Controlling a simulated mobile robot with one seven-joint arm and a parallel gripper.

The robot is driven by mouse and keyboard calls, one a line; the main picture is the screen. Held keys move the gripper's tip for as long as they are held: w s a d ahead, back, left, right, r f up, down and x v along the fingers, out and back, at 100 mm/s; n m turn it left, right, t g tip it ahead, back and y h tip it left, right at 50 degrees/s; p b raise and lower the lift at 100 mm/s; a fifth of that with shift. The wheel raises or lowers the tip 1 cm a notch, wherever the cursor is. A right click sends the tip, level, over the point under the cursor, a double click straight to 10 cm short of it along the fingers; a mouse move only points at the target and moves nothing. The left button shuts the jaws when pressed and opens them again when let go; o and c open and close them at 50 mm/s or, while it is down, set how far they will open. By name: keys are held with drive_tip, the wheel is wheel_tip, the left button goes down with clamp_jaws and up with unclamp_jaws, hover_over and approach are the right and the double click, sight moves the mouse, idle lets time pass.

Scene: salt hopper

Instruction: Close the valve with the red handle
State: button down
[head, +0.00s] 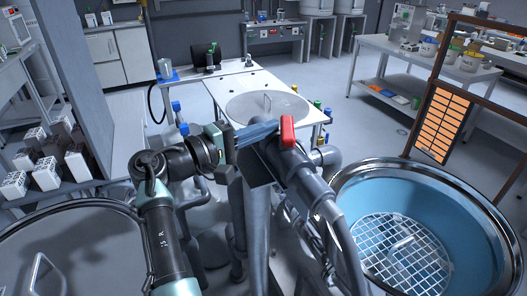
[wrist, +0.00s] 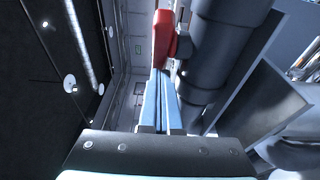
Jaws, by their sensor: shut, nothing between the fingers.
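The red handle (head: 287,132) stands upright on a grey pipe valve near the middle of the head view. It also shows at the top of the wrist view (wrist: 163,38), left of a thick grey pipe. My gripper (head: 274,127) comes from the left with its blue fingers shut together and empty. In the wrist view the fingers (wrist: 160,74) point at the lower part of the handle. The tips are right by the handle; I cannot tell whether they touch it. The handle's mount is partly hidden.
Grey pipes (head: 320,195) run below and right of the handle. An open blue vat (head: 375,200) with a white grid stands at the right. A lidded vessel (head: 70,250) is at the lower left. A white table (head: 228,92) stands behind the valve.

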drive_tip(key=shift+w+d+f+m+g+h+b, duration=0.1)
drive_tip(key=shift+m+g+h+b, duration=0.15)
drive_tip(key=shift+m+g+b, duration=0.15)
drive_tip(key=shift+w+d+f+m+g+h+b, duration=0.1)
drive_tip(key=shift+m+g+h+b, duration=0.2)
drive_tip(key=shift+g, duration=0.2)
drive_tip(key=shift+w+d+r+b, duration=0.2)
drive_tip(key=shift+w+d+b, duration=0.5)
drive_tip(key=shift+b, duration=0.15)
idle(0.4)
